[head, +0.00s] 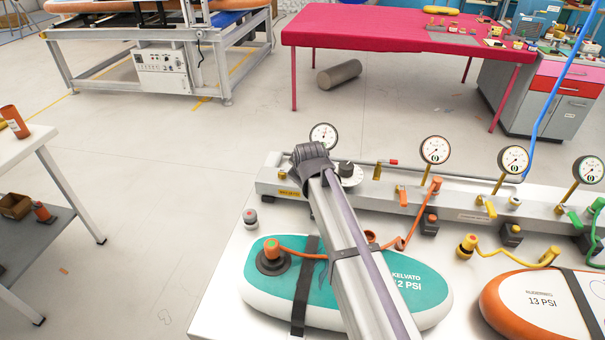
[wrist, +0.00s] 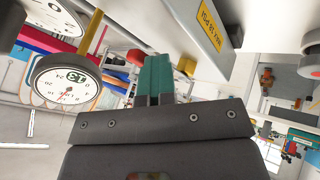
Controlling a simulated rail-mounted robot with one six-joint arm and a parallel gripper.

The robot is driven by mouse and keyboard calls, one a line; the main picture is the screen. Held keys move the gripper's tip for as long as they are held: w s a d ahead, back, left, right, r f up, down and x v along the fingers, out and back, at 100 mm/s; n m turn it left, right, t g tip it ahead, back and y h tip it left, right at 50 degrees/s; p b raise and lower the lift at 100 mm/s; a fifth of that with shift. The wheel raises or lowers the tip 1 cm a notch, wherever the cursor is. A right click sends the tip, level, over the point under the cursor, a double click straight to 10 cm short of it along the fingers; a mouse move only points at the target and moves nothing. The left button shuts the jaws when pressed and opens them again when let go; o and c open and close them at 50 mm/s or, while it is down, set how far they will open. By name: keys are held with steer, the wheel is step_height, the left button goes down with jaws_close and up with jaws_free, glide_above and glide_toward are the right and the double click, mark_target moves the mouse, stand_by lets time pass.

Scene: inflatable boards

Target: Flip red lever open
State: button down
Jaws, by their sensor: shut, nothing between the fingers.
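A short red-tipped lever (head: 392,162) lies along the thin pipe on top of the grey manifold, right of my arm's end. An orange-red lever (head: 403,196) stands on the manifold front, nearer the orange hose. In the wrist view my gripper (wrist: 158,62) shows as two teal fingers pressed together, with nothing between them. A red piece (wrist: 137,57) appears just left of the fingertips; I cannot tell which lever it belongs to or whether it is touched. In the head view my arm's end is over the manifold's left part, and the fingers are hidden behind it.
Gauges stand along the manifold (head: 470,208), one (head: 323,136) just behind my arm's end and another (head: 434,150) to its right. A gauge (wrist: 68,88) is close left of my gripper. A teal board (head: 270,305) lies under my arm, with an orange-rimmed board (head: 540,310) right.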

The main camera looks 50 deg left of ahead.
steer(key=shift+w, duration=0.2)
steer(key=shift+s+d, duration=0.3)
steer(key=shift+d, duration=0.15)
steer(key=d+f+p+v, duration=0.1)
steer(key=p+v, duration=0.7)
steer(key=v, duration=0.3)
steer(key=shift+s+d, duration=0.2)
steer(key=shift+d, duration=0.35)
